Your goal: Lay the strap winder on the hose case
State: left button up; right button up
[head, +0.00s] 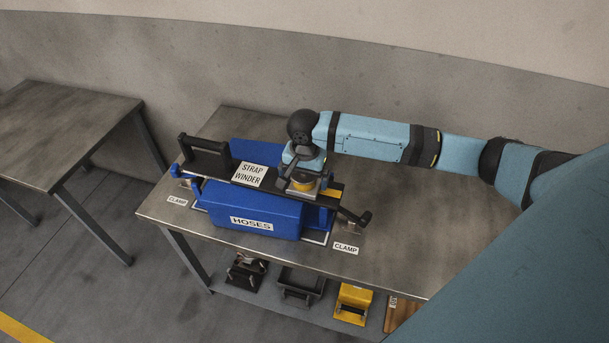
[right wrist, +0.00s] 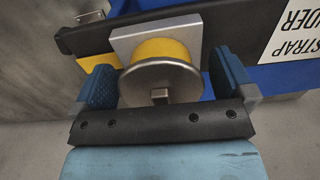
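The strap winder (head: 218,163) is a long dark bar with a white label, an upright black frame at its left end and a black crank at its right end. It lies lengthwise over the blue hose case (head: 270,212), seemingly resting on it; the contact is hidden. In the right wrist view, the winder's dark bar (right wrist: 235,38) carries a pale square plate and a yellow drum with a metal disc. My right gripper (head: 301,182) is above the winder's right half. Its blue fingers (right wrist: 162,82) stand wide apart on either side of the drum, seemingly not pressing it.
The case stands on a grey metal table (head: 390,240) with labels reading CLAMP (head: 345,248) on both sides. A lower shelf holds a yellow item (head: 352,304) and dark items. Another table (head: 70,125) stands left. The table's right part is clear.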

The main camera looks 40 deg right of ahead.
notch_tip(320, 180, up, 12)
jog(key=shift+r+b, duration=0.1)
jog(key=shift+b, duration=0.25)
dwell(0.5)
